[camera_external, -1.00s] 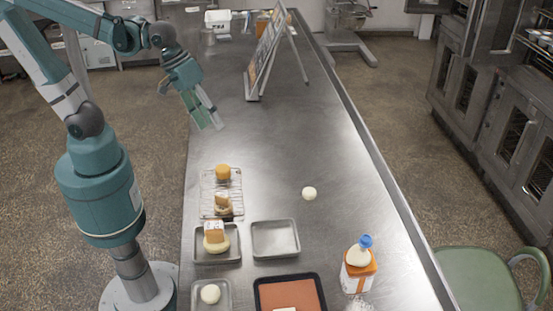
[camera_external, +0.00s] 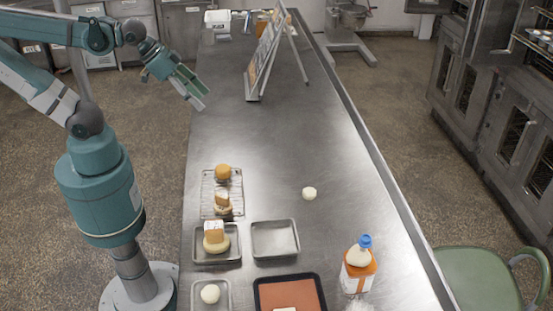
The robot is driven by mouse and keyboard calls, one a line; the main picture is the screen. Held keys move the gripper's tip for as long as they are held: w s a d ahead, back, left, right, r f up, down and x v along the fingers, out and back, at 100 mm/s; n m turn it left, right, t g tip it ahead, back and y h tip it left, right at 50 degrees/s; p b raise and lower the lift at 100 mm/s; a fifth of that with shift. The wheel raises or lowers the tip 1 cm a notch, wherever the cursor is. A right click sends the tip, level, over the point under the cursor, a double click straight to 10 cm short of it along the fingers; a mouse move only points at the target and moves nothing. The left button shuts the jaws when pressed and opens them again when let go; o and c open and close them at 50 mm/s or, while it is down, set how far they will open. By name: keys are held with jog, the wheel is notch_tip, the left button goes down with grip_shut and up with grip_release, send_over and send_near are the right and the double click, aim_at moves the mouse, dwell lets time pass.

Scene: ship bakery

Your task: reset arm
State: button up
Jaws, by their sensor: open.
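My gripper (camera_external: 197,96) is open and empty. It hangs in the air by the left edge of the steel table (camera_external: 262,145), well away from the food in the picture's lower part. Its fingers point down and to the right. My arm is raised and folded back at the upper left, with the base standing on the floor left of the table.
A wire rack (camera_external: 208,190) and metal trays (camera_external: 275,223) with baked items stand at the table's lower left. A white ball (camera_external: 309,193), a carton (camera_external: 358,272) and a dark-rimmed tray (camera_external: 257,293) are nearby. A standing board (camera_external: 264,60) is farther back. The table's middle is clear.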

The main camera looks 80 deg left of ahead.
jog(key=shift+f, duration=0.1)
notch_tip(320, 180, down, 10)
jog(key=b, duration=0.9)
jog(key=shift+r+b, duration=0.2)
jog(key=shift+b, duration=0.2)
dwell(0.6)
